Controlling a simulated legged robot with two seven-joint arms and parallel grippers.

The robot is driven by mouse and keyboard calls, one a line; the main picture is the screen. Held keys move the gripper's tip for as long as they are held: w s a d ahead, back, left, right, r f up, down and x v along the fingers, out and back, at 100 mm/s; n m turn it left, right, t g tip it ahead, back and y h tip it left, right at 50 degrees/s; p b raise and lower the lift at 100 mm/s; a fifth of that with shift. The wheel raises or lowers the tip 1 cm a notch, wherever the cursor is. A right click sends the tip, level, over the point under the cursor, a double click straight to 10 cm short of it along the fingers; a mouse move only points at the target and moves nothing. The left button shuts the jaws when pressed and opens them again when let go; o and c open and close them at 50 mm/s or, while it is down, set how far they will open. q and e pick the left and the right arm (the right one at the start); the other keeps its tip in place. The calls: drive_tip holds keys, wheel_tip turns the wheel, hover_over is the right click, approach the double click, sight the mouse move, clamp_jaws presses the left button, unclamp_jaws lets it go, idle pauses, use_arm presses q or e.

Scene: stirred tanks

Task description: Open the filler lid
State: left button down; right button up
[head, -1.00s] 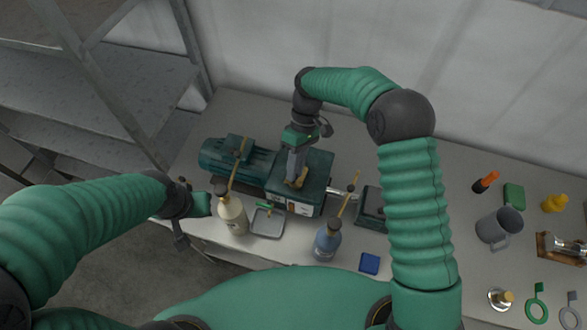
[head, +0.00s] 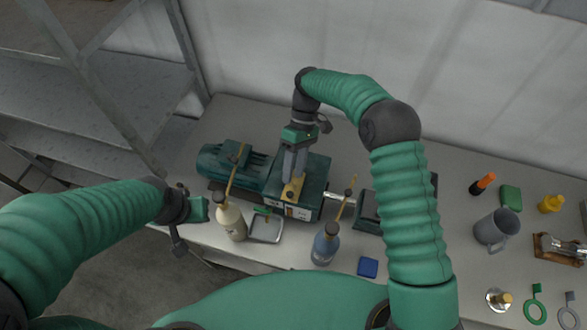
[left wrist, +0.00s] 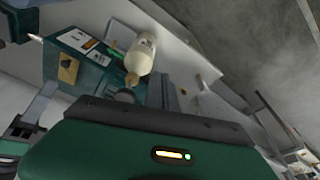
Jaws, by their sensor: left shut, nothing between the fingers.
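The green pump unit (head: 315,175) stands on the table, with a boxy tank at its right end. A yellow-brass piece (head: 292,190), which looks like the filler lid, is on the tank's top near the front edge. My right gripper (head: 293,178) points down from above, its grey fingers at this piece; I cannot tell whether they grip it. In the left wrist view the tank (left wrist: 85,55) shows a yellow piece (left wrist: 68,70). My left gripper (head: 205,209) is left of the cream bottle, shut and empty, away from the tank.
The cream bottle (head: 231,222), grey tray (head: 266,236) and blue bottle (head: 325,245) stand in front of the pump. A blue block (head: 368,267) lies nearer. A grey mug (head: 495,230) and several small items are at the right. A metal rack (head: 120,110) stands left.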

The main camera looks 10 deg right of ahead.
drive_tip(key=b+v, duration=0.2)
drive_tip(key=v, duration=0.5)
drive_tip(key=shift+w+r+b, duration=0.15)
drive_tip(key=shift+w+b, duration=0.05)
drive_tip(key=shift+b, duration=0.1)
